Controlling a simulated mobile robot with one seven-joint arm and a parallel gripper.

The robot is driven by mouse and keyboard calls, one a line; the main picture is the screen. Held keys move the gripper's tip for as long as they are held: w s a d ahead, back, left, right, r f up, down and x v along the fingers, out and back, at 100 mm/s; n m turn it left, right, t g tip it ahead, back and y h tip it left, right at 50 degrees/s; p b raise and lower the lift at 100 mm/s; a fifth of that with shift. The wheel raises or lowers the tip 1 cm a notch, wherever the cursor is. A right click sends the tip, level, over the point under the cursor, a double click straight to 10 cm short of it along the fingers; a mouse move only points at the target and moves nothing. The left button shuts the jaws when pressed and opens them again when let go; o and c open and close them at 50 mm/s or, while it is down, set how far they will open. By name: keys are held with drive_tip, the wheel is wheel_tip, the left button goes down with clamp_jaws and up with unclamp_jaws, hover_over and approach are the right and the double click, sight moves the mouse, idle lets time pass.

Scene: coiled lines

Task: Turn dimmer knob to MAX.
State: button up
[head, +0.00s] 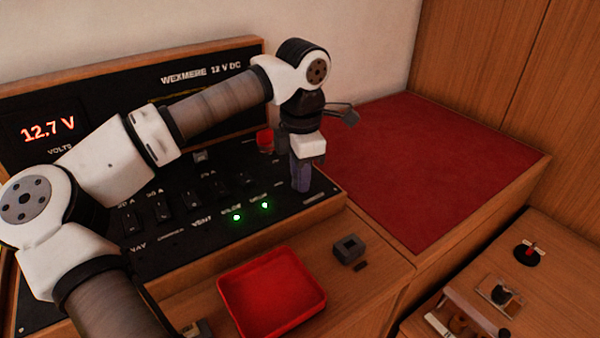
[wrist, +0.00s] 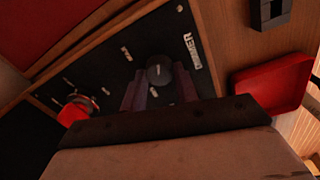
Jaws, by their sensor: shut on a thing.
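The dimmer knob (wrist: 158,70) is a round dark knob on the black panel, beside a white DIMMER label in the wrist view. A pale mark shows on its top, but I cannot read its exact setting. Small white marks around it are too blurred to read, so I cannot pick out MAX. My gripper (wrist: 159,80) points down at the panel with one finger on each side of the knob, shut on it. In the head view my gripper (head: 301,183) is over the panel's right end, and its fingers hide the knob.
The panel has several switches, two green lights and a 12.7 V display (head: 48,129). A red knob (head: 265,140) stands behind my gripper. A red tray (head: 271,292) and a small grey block (head: 349,249) lie in front. A red mat (head: 440,165) is clear at right.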

drive_tip(key=shift+r+m, duration=0.1)
drive_tip(key=shift+m, duration=0.5)
drive_tip(key=o, duration=1)
drive_tip(key=r, duration=1.3)
drive_tip(key=shift+s+d+r, duration=0.1)
drive_tip(key=shift+s+r, duration=0.25)
